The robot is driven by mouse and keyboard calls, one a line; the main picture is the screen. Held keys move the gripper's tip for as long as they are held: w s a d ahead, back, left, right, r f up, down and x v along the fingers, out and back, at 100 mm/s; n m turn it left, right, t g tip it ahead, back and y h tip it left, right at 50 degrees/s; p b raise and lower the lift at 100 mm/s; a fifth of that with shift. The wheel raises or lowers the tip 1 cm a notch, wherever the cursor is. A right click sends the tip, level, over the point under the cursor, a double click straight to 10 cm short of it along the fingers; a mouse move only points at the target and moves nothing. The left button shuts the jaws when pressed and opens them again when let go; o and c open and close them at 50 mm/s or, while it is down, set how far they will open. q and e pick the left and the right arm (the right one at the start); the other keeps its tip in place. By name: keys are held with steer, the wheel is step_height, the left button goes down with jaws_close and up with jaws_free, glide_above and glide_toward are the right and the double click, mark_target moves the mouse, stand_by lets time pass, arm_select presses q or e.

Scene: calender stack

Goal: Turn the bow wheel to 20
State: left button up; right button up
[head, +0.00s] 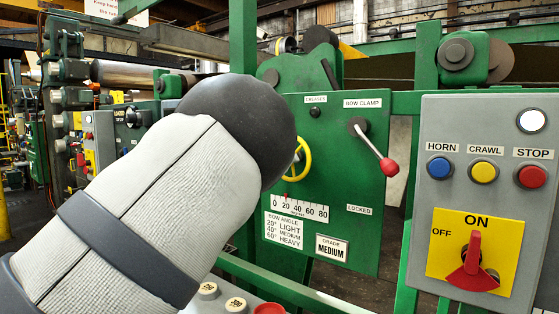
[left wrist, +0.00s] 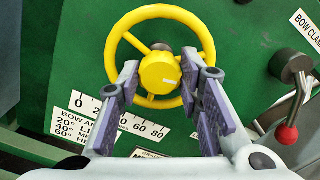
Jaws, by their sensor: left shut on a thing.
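The yellow bow wheel (head: 304,158) shows only at its right edge in the head view, behind my left arm. In the left wrist view the whole wheel (left wrist: 118,52) faces me, with its round hub in the middle. My left gripper (left wrist: 168,80) is shut on the wheel, its fingers on either side of the hub area. In the head view this gripper is hidden behind the arm. The bow angle scale (head: 300,208) runs from 0 to 80, and a small red pointer (head: 285,195) stands at about 20. My right gripper is not in view.
The bow clamp lever with its red knob (head: 389,167) slants down to the right of the wheel, above a LOCKED label (head: 359,210). A sign (head: 331,248) reads grade MEDIUM. A grey control box (head: 412,190) with buttons and a red switch stands at the right.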

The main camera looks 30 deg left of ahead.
arm_select(q)
steer(key=shift+r+m, duration=0.1)
steer(key=shift+m, duration=1.2)
steer(key=shift+m, duration=0.3)
steer(key=o, duration=1.2)
steer(key=shift+c, duration=0.2)
steer(key=s, duration=1.2)
steer(key=shift+a, duration=0.45)
